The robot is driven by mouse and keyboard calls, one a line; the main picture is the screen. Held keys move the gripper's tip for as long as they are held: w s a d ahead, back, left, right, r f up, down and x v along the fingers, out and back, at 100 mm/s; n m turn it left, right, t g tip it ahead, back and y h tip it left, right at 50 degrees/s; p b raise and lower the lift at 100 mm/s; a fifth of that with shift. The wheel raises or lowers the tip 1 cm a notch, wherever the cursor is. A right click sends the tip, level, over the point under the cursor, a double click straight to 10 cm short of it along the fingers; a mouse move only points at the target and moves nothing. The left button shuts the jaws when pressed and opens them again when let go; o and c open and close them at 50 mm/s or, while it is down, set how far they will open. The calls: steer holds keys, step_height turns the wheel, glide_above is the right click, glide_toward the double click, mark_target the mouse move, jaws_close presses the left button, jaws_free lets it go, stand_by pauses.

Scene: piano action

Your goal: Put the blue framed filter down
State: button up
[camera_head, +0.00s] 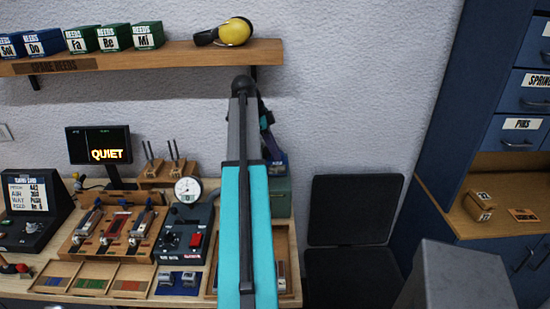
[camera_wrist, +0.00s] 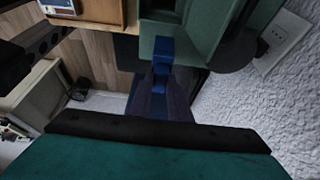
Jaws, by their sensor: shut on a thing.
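The blue framed filter (camera_wrist: 162,52) shows in the wrist view as a small bright blue piece at the end of my gripper (camera_wrist: 161,88). My gripper is shut on it. The filter is seen from a steep angle, so its face does not show. A green box (camera_wrist: 203,28) is directly behind or around the filter in that view; I cannot tell whether they touch. In the head view, the green box (camera_head: 281,196) is at the bench's back right, just right of my teal arm. A blue patch (camera_head: 279,158) shows above it; my arm hides most of the gripper.
A black tester with a round gauge (camera_head: 188,189) and wooden racks (camera_head: 110,230) fill the bench left of my arm. A shelf (camera_head: 150,57) with reed boxes and yellow ear defenders (camera_head: 236,32) is above. A black folding chair (camera_head: 352,210) stands right of the bench.

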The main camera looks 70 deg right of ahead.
mark_target(277, 163)
steer(key=shift+d+f+p, duration=0.2)
steer(key=shift+f+p, duration=0.65)
steer(key=shift+f, duration=0.9)
steer(key=shift+f, duration=0.1)
steer(key=o, duration=0.9)
steer(key=shift+r, duration=0.2)
